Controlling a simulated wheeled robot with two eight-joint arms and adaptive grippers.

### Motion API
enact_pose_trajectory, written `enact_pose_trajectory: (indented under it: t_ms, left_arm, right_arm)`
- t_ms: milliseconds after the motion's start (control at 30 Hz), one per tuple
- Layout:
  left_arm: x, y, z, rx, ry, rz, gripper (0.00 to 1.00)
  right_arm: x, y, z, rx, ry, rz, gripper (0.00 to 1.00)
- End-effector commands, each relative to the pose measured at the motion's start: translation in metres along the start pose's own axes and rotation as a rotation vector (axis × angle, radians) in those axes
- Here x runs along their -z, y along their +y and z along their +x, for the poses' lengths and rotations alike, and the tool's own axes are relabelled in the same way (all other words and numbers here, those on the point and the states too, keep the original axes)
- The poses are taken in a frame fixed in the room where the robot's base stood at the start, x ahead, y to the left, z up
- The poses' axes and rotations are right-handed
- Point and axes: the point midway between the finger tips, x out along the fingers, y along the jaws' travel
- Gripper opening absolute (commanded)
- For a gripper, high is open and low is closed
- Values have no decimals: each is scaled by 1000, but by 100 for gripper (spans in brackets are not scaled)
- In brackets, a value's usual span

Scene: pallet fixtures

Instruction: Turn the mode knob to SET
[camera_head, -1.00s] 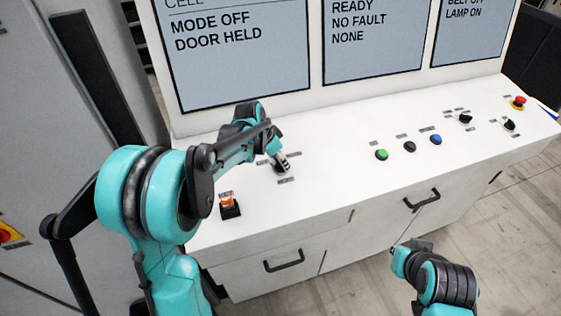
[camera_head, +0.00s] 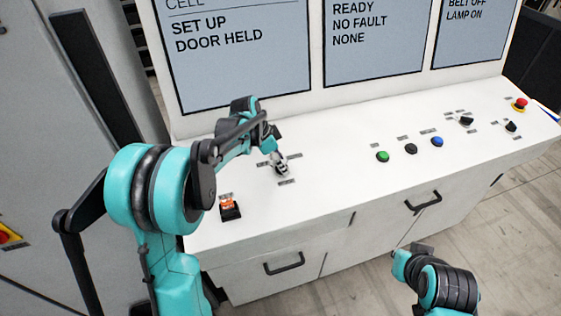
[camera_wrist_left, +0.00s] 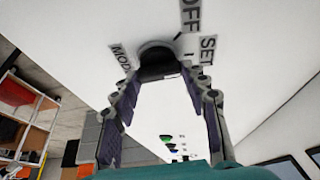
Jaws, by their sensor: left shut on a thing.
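The mode knob (camera_wrist_left: 158,58) is a dark round knob on the white console top, seen in the left wrist view between labels that read MOD, OFF and SET. My left gripper (camera_wrist_left: 160,75) is shut on it, with one finger at each side. In the head view my left gripper (camera_head: 279,166) points down at the console, and the knob under it is mostly hidden. The left screen (camera_head: 235,50) reads SET UP and DOOR HELD. My right arm shows at the bottom right, but I cannot make out its gripper.
An orange lit switch (camera_head: 229,207) sits just left of my left gripper. Green (camera_head: 383,157), black (camera_head: 411,148) and blue (camera_head: 437,141) buttons, other dark knobs and a red emergency button (camera_head: 520,104) stand to the right. The console top between is clear.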

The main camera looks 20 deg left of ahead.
Motion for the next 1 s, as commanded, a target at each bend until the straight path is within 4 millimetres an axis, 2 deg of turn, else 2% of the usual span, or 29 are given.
enact_pose_trajectory:
  t_ms: [67, 100, 167, 467, 567, 667, 1000]
  left_arm:
    - [0, -1, 0, 1, -1, -1, 16]
    - [0, -1, 0, 1, -1, -1, 50]
    - [0, -1, 0, 1, -1, -1, 65]
    - [0, 0, -1, 1, 0, -1, 66]
    - [0, 0, -7, 1, 0, -2, 66]
    - [-1, 0, -21, 2, 0, -2, 66]
    - [-1, 0, -93, 1, 0, -3, 66]
  right_arm:
    - [0, 0, 0, 0, 0, 0, 0]
    - [0, 0, 0, 0, 0, 0, 0]
    - [0, 0, 0, 0, 0, 0, 0]
    - [0, 0, 0, 0, 0, 0, 0]
    - [0, 0, 0, 0, 0, 0, 0]
    - [0, 0, 0, 0, 0, 0, 0]
    - [0, 0, 0, 0, 0, 0, 0]
